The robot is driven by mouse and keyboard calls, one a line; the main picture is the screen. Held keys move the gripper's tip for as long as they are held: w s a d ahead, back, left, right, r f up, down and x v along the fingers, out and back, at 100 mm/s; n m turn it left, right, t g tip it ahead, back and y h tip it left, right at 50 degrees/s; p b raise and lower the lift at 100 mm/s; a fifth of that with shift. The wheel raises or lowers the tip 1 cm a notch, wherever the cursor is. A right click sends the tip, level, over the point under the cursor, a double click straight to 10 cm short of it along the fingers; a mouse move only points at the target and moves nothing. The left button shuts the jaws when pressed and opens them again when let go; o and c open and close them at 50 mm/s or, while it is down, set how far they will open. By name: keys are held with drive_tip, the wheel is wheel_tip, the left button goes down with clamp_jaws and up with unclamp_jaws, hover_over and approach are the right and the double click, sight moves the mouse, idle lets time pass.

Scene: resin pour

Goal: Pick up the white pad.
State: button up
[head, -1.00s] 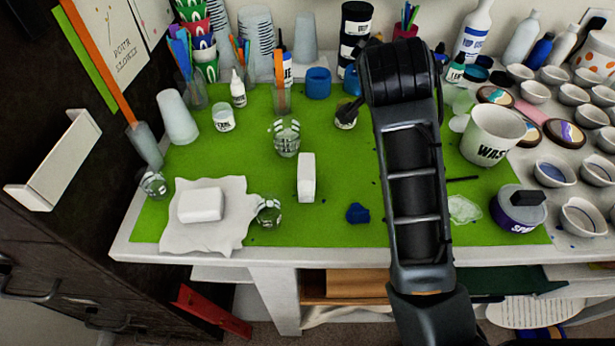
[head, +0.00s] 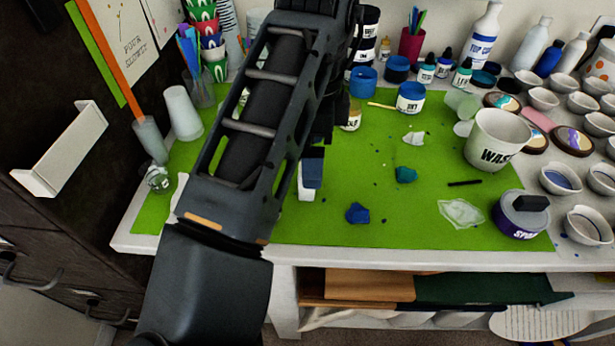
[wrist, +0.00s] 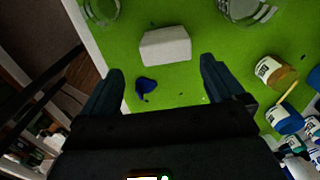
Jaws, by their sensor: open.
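A white block-shaped pad (head: 305,191) lies on the green mat, largely covered by my arm and a gripper finger (head: 313,168) in the head view. In the wrist view the whole pad (wrist: 166,46) shows, lying beyond my gripper (wrist: 162,68). My gripper is open and empty, its two fingertips apart on either side of the pad's near side, with no contact visible. The other white block seen earlier on a pale cloth is hidden by my arm; only a strip of cloth (head: 179,192) shows.
A dark blue blob (head: 357,213) lies on the mat near the pad; it also shows in the wrist view (wrist: 146,86). Clear glasses (wrist: 247,8) stand beyond the pad. Paint jars (head: 411,97) and a white bucket (head: 497,140) stand right.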

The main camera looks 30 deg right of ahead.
drive_tip(key=shift+w+f+b, duration=0.15)
drive_tip(key=shift+f+b, duration=0.65)
drive_tip(key=shift+f, duration=0.35)
drive_tip(key=shift+w+f+b, duration=0.2)
drive_tip(key=shift+f+b, duration=0.65)
drive_tip(key=shift+f, duration=0.25)
drive_tip(key=shift+w+f+b, duration=0.15)
drive_tip(key=shift+f+b, duration=0.65)
drive_tip(key=shift+f, duration=0.35)
drive_tip(key=shift+c, duration=0.4)
drive_tip(key=shift+d, duration=0.1)
drive_tip(key=c, duration=1)
drive_tip(key=shift+r, duration=0.1)
